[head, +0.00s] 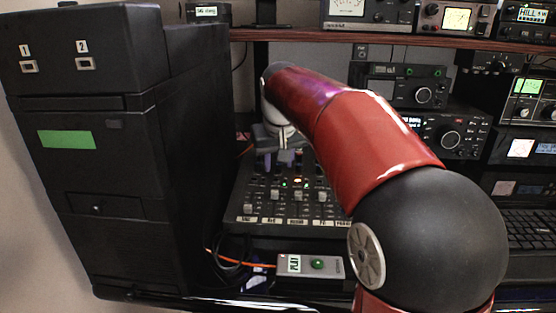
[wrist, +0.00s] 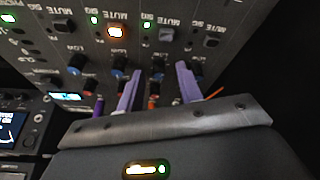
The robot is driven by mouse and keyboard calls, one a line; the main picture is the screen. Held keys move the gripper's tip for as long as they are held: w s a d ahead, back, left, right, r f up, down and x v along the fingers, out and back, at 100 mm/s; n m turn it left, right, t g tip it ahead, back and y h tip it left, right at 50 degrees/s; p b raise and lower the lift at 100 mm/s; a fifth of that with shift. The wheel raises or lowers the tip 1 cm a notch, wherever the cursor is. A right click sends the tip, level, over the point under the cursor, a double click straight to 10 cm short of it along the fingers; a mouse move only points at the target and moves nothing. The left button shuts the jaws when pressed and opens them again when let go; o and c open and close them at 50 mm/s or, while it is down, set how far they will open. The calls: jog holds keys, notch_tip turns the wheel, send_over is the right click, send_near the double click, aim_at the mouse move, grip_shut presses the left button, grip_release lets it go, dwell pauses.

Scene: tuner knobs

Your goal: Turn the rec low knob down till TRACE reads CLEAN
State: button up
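The mixer (head: 290,208) is a black sloped panel with rows of knobs, sliders and lit buttons. My gripper (head: 284,158) is over its upper part in the head view. In the wrist view, my gripper (wrist: 157,76) is open, with two purple fingers apart and pointing at a row of small dark knobs. One knob (wrist: 157,73) shows between the fingertips; contact cannot be told. Other knobs, one beside a LOW label (wrist: 75,68), sit in the same row. Which one is the rec low knob cannot be read. No readable TRACE reading shows.
A tall black cabinet (head: 95,150) stands left of the mixer. Radios (head: 452,136) stand to the right, and a shelf (head: 300,36) with more sets runs above.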

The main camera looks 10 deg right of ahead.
jog(key=v, duration=0.7)
jog(key=shift+s+r+p, duration=0.2)
jog(key=shift+r+p, duration=0.15)
jog(key=shift+r, duration=0.05)
dwell(0.8)
